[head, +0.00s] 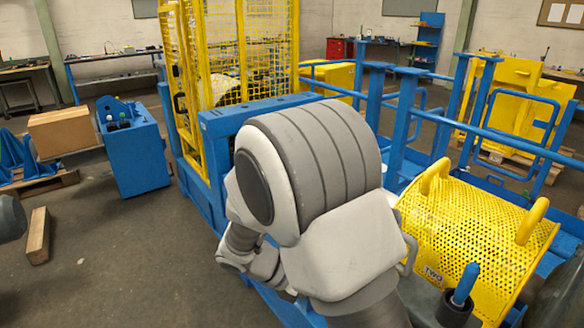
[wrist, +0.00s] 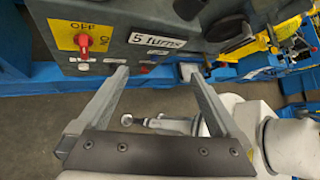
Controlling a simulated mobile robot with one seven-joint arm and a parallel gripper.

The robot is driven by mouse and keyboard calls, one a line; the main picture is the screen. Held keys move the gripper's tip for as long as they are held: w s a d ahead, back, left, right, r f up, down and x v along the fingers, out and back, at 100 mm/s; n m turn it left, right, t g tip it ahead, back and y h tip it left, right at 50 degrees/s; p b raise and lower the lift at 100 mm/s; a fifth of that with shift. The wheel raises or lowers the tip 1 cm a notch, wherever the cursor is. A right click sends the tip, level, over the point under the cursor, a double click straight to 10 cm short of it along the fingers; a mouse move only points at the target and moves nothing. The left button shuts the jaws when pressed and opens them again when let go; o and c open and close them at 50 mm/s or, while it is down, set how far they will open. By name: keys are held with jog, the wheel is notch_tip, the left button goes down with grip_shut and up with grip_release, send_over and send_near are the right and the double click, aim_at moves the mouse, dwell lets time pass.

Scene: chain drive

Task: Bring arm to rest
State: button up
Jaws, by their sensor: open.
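My gripper (wrist: 157,75) shows in the wrist view with its two fingers spread wide apart, open and with nothing between them. Beyond the fingertips is a dark control panel (wrist: 115,12) with a red switch (wrist: 83,42) on a yellow OFF/ON plate and a label reading "5 turns" (wrist: 153,40). I cannot tell whether the fingertips touch the panel. In the head view my own arm fills the middle and hides my gripper and the panel.
A blue machine frame (head: 215,125) with a yellow mesh cage (head: 262,45) stands behind my arm. A yellow perforated guard (head: 470,240) lies close at right, by blue rails (head: 480,128). A cardboard box (head: 60,132) and wooden block (head: 38,236) are left.

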jog(key=s+d+r+m+t+y+p, duration=0.2)
jog(key=s+r+m+y, duration=0.3)
jog(key=r+m, duration=0.6)
jog(key=s+d+r+m+t+y+p, duration=0.2)
jog(key=s+r+m+y, duration=0.3)
jog(key=s+r+m, duration=0.3)
notch_tip(320, 180, up, 3)
jog(key=d+m+t, duration=0.1)
jog(key=m, duration=0.4)
jog(key=shift+s+d+m+y, duration=0.3)
jog(key=shift+s, duration=0.05)
